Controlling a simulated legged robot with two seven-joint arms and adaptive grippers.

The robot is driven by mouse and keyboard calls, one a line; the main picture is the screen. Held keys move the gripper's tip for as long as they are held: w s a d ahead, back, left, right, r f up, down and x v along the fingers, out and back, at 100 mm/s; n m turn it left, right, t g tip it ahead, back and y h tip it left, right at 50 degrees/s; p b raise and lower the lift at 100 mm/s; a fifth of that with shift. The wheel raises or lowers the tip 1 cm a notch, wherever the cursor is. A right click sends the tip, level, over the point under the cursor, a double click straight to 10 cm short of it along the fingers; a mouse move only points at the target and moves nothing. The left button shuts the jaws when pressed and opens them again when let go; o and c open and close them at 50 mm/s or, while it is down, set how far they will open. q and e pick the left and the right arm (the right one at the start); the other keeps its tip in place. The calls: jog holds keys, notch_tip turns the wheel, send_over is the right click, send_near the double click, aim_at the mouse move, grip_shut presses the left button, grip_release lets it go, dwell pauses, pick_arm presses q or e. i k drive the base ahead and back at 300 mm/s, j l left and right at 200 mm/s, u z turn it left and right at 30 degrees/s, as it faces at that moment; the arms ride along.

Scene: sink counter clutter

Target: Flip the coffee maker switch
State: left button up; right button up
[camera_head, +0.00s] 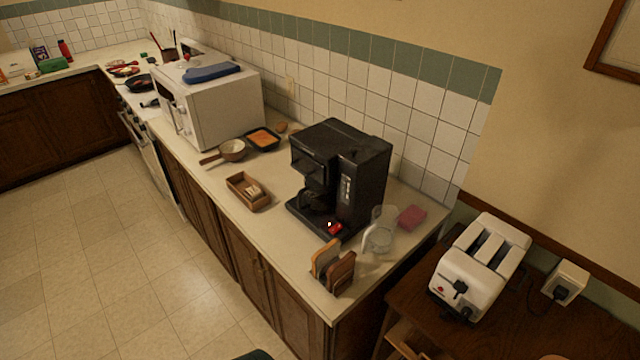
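The black coffee maker (367,170) stands upright on the counter, right of the picture's middle. A small red switch (334,228) shows at the front of its base, with a bright spot beside it that looks lit. I cannot tell the switch's exact position. No carafe is clearly visible in the dark bay of the machine. Neither of my grippers shows clearly in the head view. Only a dark rounded shape pokes in at the bottom edge, and I cannot tell what it is.
A wooden holder with slices (333,267) stands in front of the coffee maker. A clear pitcher (379,236) and a pink sponge (412,217) are to its right. A wooden box (248,192) and a white microwave (208,103) are left. A toaster (481,264) stands on the side table.

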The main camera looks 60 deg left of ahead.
aim_at(337, 227)
jog(key=u, duration=0.45)
jog(key=k+l+u, duration=0.1)
jog(key=u, duration=0.75)
jog(key=k+u, duration=0.15)
jog(key=u, duration=0.3)
